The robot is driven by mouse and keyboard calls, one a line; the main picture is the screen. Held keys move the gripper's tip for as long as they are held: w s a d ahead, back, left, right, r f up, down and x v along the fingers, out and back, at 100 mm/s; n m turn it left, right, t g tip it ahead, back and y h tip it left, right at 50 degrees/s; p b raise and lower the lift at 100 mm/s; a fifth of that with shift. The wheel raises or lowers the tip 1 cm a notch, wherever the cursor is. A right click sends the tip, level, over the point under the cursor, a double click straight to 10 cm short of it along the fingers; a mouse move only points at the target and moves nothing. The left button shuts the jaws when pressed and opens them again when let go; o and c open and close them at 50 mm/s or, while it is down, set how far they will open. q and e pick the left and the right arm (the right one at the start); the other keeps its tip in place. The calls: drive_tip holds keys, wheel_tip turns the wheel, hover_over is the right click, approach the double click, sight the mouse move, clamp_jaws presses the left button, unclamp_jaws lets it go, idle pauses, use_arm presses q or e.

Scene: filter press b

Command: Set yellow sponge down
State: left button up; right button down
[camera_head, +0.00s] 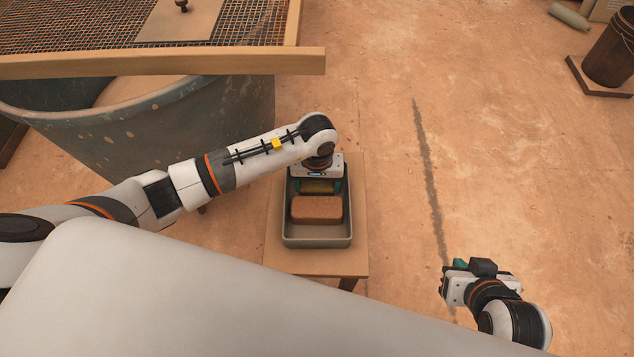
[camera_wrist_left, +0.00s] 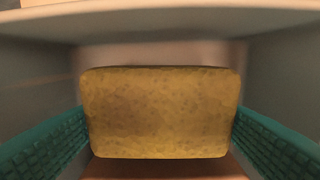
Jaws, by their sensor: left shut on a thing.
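The yellow sponge (camera_wrist_left: 162,112) fills the middle of the left wrist view, between the two teal finger pads of my left gripper (camera_wrist_left: 160,135). In the head view a strip of the yellow sponge (camera_head: 319,187) shows below my left gripper (camera_head: 318,184), inside the far part of a grey tray (camera_head: 316,242). My left gripper is shut on the sponge. Whether the sponge touches the tray floor cannot be told. My right gripper (camera_head: 456,270) is at the lower right over the floor, away from the tray; its fingers are mostly hidden.
An orange-brown block (camera_head: 317,209) lies in the near part of the tray. The tray stands on a small wooden table (camera_head: 358,210). A large grey tub (camera_head: 190,125) under a wood-framed mesh screen (camera_head: 160,63) stands at the left. The floor to the right is mostly clear.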

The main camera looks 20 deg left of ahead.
sight(317, 183)
use_arm(q)
drive_tip(key=shift+f, duration=0.1)
drive_tip(key=o, duration=1)
drive_tip(key=shift+c, duration=0.2)
use_arm(e)
drive_tip(key=shift+w+a+r, duration=0.2)
drive_tip(key=shift+w+r, duration=0.05)
drive_tip(key=shift+w, duration=0.2)
use_arm(q)
wheel_tip(317, 183, up, 8)
drive_tip(key=shift+w+f+p, duration=0.1)
drive_tip(key=shift+f+p, duration=0.15)
drive_tip(key=shift+p, duration=0.7)
wheel_tip(317, 183, up, 5)
drive_tip(key=shift+f+p, duration=0.1)
drive_tip(key=shift+p, duration=0.25)
use_arm(e)
drive_tip(key=s+d+f+g+h, duration=0.1)
drive_tip(key=s+d+g, duration=0.1)
drive_tip(key=s+g, duration=0.2)
drive_tip(key=s, duration=0.3)
drive_tip(key=shift+d, duration=0.2)
drive_tip(key=shift+s, duration=0.1)
